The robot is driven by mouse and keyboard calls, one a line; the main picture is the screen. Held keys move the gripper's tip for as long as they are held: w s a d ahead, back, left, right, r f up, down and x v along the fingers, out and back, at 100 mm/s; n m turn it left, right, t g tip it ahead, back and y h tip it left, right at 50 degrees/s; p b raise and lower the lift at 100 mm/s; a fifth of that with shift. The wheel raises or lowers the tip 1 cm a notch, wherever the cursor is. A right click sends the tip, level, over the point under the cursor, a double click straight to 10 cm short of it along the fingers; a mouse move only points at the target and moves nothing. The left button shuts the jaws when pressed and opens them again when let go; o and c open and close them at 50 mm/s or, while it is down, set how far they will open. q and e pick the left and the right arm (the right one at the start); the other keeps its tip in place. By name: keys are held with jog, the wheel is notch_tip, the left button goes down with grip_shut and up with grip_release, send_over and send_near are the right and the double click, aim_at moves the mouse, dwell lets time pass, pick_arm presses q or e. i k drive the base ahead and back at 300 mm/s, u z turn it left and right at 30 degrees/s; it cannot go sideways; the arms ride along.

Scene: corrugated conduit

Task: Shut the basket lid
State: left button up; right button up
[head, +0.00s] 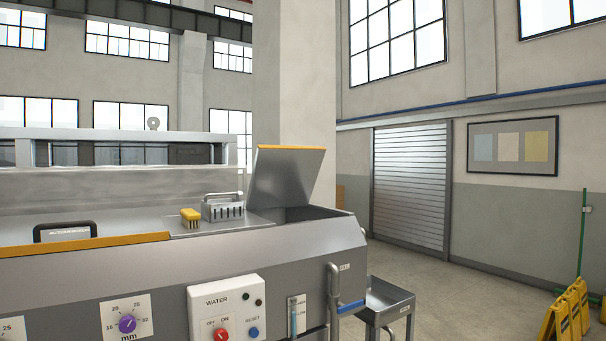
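A grey metal lid (289,180) with an orange top edge stands open, tilted back, at the right end of a long metal machine (170,275). The opening in front of it (312,213) is uncovered; its inside is mostly hidden by the machine's front wall. I cannot tell whether a basket sits inside. A small slotted metal box (222,209) with an upright bent rod stands on the machine's top, left of the lid. Neither of my grippers shows in the head view.
A yellow block (190,217) lies beside the slotted box. A black handle (64,231) stands on the machine's left top. The front has a water panel (228,310). A metal tray stand (385,300) is at right; yellow folding signs (566,312) stand on open floor (470,290).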

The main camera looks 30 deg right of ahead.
aim_at(282, 175)
jog(key=z, duration=2.05)
jog(key=i, duration=6.55)
jog(key=u, duration=2.55)
jog(key=i, duration=2.4)
jog(key=u, duration=0.05)
